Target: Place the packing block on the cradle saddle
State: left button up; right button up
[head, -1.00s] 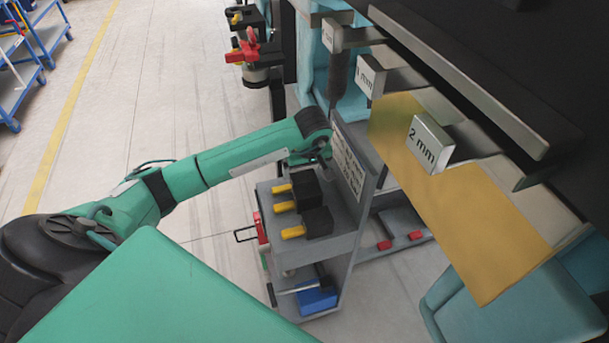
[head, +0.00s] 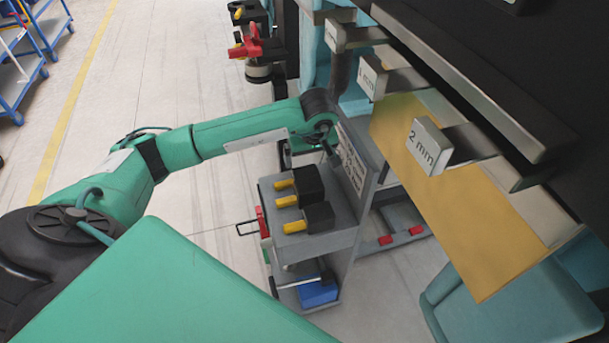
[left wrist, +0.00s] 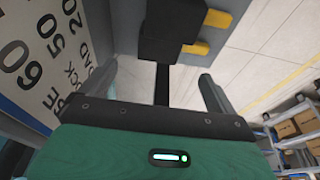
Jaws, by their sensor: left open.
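Black blocks with yellow handles, which look like the packing blocks (head: 319,216), sit on the top shelf of a grey trolley (head: 345,238). In the left wrist view, black blocks (left wrist: 172,32) with yellow handles show beyond the fingers. My left gripper (left wrist: 158,82) is open, its two fingers apart, with a dark narrow strip visible between them. In the head view my left gripper (head: 328,148) is at the trolley's far end, beside its upright sign panel, above the blocks and partly hidden by its wrist. I cannot tell which part is the cradle saddle. My right gripper is not in view.
The lettered panel (left wrist: 45,55) stands close on the left in the left wrist view. Overhead grey plates with a 2 mm label (head: 430,146) and a yellow sheet (head: 465,215) are at the right. A blue box (head: 318,293) lies low on the trolley.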

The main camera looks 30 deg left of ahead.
aim_at(306, 172)
pick_arm(q)
jog(key=x, duration=0.3)
jog(key=shift+a+f, duration=0.1)
jog(key=shift+f, duration=0.25)
jog(key=shift+w+a+f+p, duration=0.15)
jog(key=shift+f+p, duration=0.15)
jog(key=shift+f, duration=0.2)
jog(key=p+x, duration=0.1)
jog(key=x, duration=0.3)
jog(key=shift+w+a+f, duration=0.1)
jog(key=shift+w+f, duration=0.05)
jog(key=shift+f, duration=0.05)
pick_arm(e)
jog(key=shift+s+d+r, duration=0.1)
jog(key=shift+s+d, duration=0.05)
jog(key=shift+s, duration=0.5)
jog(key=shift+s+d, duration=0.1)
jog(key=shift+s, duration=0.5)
pick_arm(q)
jog(key=c, duration=1.7)
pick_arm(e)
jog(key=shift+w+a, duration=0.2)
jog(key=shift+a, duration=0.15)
pick_arm(q)
jog(key=shift+r, duration=0.15)
